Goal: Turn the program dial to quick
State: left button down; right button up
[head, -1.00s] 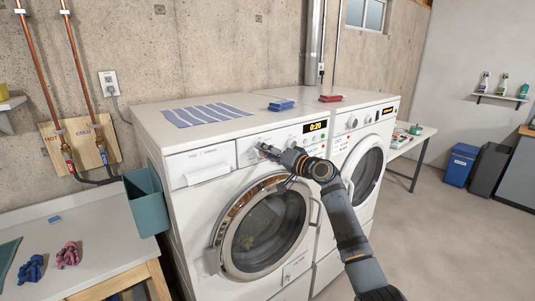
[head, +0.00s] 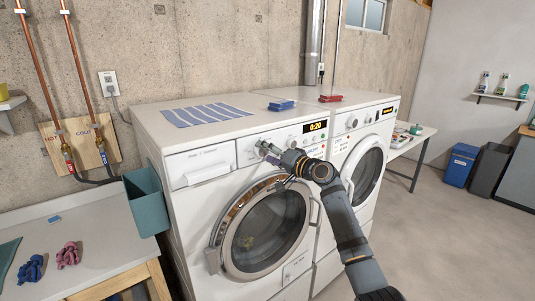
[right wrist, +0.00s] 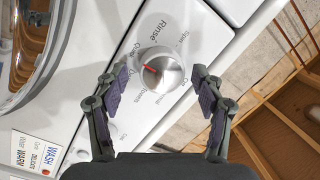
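The program dial is a round silver knob with a red pointer mark, seen in the right wrist view (right wrist: 160,70) on the washer's white panel. My right gripper (right wrist: 157,88) is open, one finger on each side of the dial with gaps between. In the head view my right gripper (head: 268,150) is at the panel of the left washer (head: 190,215), and it hides much of the dial. My left gripper is not in view.
The washer's display (head: 315,127) reads 0:20. Its round door (head: 265,232) is below the panel. A second machine (head: 370,165) stands to the right. A teal bin (head: 146,203) is at the washer's left side. Blue (head: 281,105) and red (head: 331,98) items lie on top.

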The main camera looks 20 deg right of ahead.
jog(key=shift+s+d, duration=0.15)
jog(key=v, duration=1.1)
jog(key=shift+s, duration=0.25)
jog(key=shift+d, duration=0.15)
jog(key=shift+f, duration=0.1)
